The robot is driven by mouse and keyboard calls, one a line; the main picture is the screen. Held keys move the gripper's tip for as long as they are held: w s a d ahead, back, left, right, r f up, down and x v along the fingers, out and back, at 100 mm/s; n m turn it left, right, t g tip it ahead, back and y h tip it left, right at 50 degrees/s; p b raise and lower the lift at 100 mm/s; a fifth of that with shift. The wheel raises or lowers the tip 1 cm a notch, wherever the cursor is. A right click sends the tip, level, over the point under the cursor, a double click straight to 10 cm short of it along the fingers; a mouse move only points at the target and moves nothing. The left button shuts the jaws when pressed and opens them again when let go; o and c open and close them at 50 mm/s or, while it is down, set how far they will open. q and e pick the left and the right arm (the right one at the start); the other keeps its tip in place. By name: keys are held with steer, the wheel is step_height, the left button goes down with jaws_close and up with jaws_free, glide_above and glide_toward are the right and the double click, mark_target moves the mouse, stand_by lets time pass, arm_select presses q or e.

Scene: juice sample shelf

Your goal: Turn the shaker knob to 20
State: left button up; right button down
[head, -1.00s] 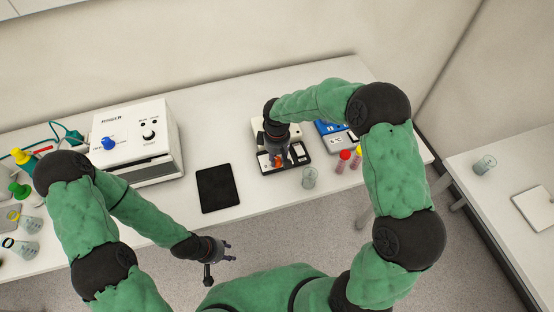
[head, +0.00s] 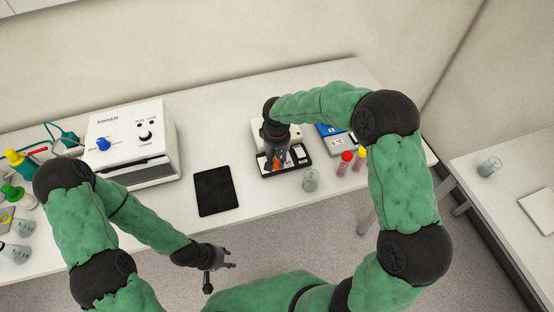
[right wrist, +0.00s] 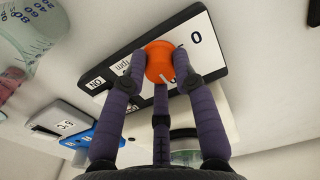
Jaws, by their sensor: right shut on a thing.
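The shaker (head: 264,162) is a white device with a black front panel, standing on the table right of centre in the head view. My right gripper (head: 277,163) is over its front panel and hides much of it. In the right wrist view, the orange shaker knob (right wrist: 160,62) with a white mark sits between the fingertips of my right gripper (right wrist: 158,72), which is shut on it. The panel (right wrist: 205,45) shows "0", "rpm" and "ON" labels; no "20" is readable. My left gripper (head: 222,258) is empty, in front of the table edge; its fingers look apart.
A black mat (head: 215,190) lies left of the shaker. A white box with knobs (head: 130,140) stands further left.

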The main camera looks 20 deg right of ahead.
mark_target(277, 161)
stand_by(0.4)
steer(key=c, duration=1)
jaws_free()
step_height(277, 161, up, 12)
